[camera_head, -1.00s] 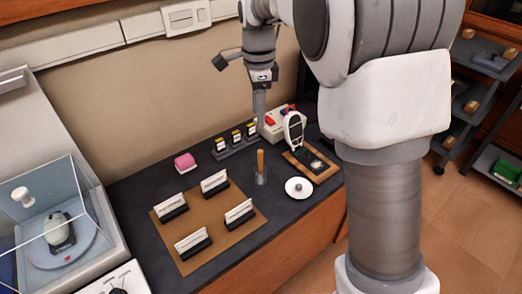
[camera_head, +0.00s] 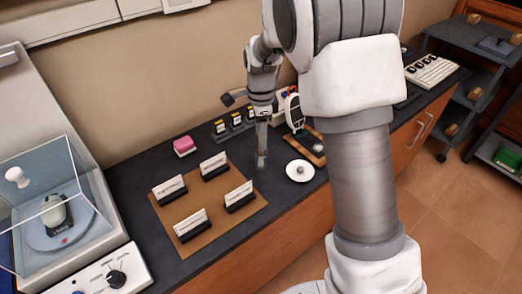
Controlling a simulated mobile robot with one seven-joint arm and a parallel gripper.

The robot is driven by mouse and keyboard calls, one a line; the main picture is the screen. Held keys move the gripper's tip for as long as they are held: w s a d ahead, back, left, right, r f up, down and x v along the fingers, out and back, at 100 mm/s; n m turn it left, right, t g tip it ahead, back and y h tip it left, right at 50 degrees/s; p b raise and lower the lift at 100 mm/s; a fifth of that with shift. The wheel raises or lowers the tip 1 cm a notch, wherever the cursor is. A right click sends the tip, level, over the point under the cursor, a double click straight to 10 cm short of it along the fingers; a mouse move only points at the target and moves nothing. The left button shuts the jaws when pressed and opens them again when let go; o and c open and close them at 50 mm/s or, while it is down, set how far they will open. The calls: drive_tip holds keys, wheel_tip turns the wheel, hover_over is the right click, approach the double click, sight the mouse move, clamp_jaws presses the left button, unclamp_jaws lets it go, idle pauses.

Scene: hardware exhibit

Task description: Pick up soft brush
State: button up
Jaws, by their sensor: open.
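The soft brush (camera_head: 262,161) stands upright on the dark counter, just right of the brown mat with cards. Only its lower greyish part shows clearly; the wooden handle is mostly hidden by my gripper. My gripper (camera_head: 262,145) points down from the arm, right over the brush, with its fingers at the handle's height. The jaws are open. Whether the handle is between the fingers or just behind them I cannot tell.
The brown mat (camera_head: 191,231) holds several card stands. A pink block (camera_head: 184,146), a row of small yellow-topped items (camera_head: 235,122), a white dish (camera_head: 300,172) and a white device on a wooden board (camera_head: 293,109) stand near. A clear-covered machine (camera_head: 53,215) is at left.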

wheel_tip(320, 180, down, 3)
drive_tip(key=shift+r, duration=0.15)
clamp_jaws()
